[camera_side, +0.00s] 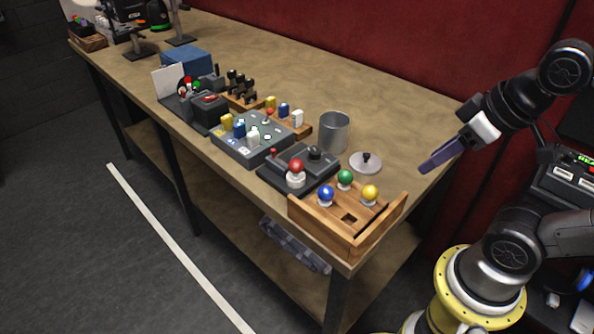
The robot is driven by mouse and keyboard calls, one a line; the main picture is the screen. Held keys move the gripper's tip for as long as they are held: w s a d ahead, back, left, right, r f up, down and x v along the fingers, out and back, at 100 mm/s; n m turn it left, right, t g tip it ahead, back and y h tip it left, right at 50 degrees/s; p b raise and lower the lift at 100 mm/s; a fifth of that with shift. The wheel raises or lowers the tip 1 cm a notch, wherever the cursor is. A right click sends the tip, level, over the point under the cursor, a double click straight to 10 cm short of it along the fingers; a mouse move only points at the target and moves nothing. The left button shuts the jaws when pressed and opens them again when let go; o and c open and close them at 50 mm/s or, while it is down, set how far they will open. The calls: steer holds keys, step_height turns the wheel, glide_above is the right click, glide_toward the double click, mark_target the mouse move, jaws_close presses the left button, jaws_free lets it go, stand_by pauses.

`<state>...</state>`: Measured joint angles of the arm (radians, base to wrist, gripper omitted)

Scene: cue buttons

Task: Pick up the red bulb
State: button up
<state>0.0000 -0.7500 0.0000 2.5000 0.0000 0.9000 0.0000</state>
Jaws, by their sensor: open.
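The red bulb (296,166) has a round red top above a white base (296,181). It stands upright at the front left of the dark control box (272,180), just beyond the wooden tray (335,233). My gripper (441,156) is at the right, above the table's right end and well apart from the bulb. Its purple-grey fingers point down and left with nothing seen between them. From this angle the two fingers overlap, so the gap between them is hard to see.
The tray holds blue (326,193), green (345,177) and yellow (370,192) bulbs and an empty square hole (349,218). A metal can (334,132) and a knobbed lid (366,162) stand behind. Several control boxes line the table to the left. The table's back half is clear.

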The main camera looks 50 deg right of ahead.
steer(key=o, duration=0.5)
